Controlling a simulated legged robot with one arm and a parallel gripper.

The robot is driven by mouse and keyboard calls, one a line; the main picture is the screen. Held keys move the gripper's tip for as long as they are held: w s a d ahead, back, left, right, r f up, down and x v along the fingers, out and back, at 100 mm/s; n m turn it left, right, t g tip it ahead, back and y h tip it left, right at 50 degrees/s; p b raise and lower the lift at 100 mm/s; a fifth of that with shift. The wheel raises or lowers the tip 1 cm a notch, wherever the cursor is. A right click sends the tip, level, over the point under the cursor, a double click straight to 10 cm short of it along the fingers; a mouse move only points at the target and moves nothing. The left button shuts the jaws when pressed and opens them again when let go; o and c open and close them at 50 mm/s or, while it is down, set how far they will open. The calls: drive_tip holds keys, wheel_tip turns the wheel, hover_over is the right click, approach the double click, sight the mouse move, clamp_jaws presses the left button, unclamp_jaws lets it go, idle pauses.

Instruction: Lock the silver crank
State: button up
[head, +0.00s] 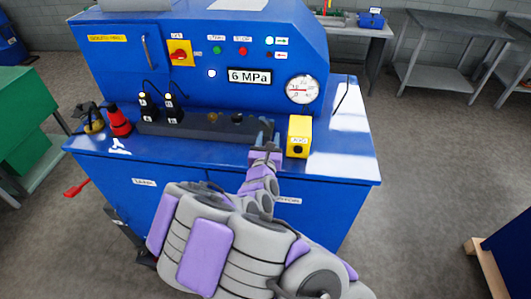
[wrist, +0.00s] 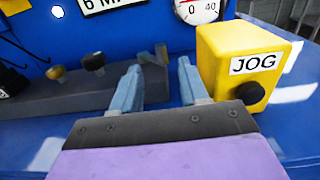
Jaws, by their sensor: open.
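My gripper (head: 268,136) is at the right end of the dark grey block on the blue bench. In the wrist view my gripper (wrist: 160,72) is open, with its two blue-grey fingers apart. A small grey piece (wrist: 160,53), which may be the silver crank, shows between and just beyond the fingertips at the block's right end. Its shape and whether it is turned are too small to tell, and I cannot tell whether a finger touches it. In the head view my fingers largely hide that spot.
A yellow JOG box (head: 299,135) stands close to the right of my gripper. A brass knob (head: 238,118) and a black knob (head: 212,117) sit on the dark block (head: 190,128) to the left. A gauge (head: 302,89) is behind. The bench's right end is clear.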

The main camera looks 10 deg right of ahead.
drive_tip(key=shift+s+a+r+p, duration=0.15)
drive_tip(key=shift+s+a+p, duration=0.05)
drive_tip(key=shift+s+p, duration=0.25)
drive_tip(key=shift+a+r+p, duration=0.1)
drive_tip(key=shift+p, duration=1.1)
drive_tip(key=shift+p, duration=0.5)
drive_tip(key=shift+s+p, duration=0.25)
drive_tip(key=shift+p, duration=0.8)
drive_tip(key=p+v, duration=0.2)
drive_tip(key=p, duration=0.4)
drive_tip(key=shift+s+a+f, duration=0.2)
drive_tip(key=shift+s+f, duration=0.1)
drive_tip(key=shift+s, duration=0.1)
drive_tip(key=shift+v, duration=1.05)
drive_tip(key=shift+d+r, duration=0.1)
drive_tip(key=shift+d, duration=0.05)
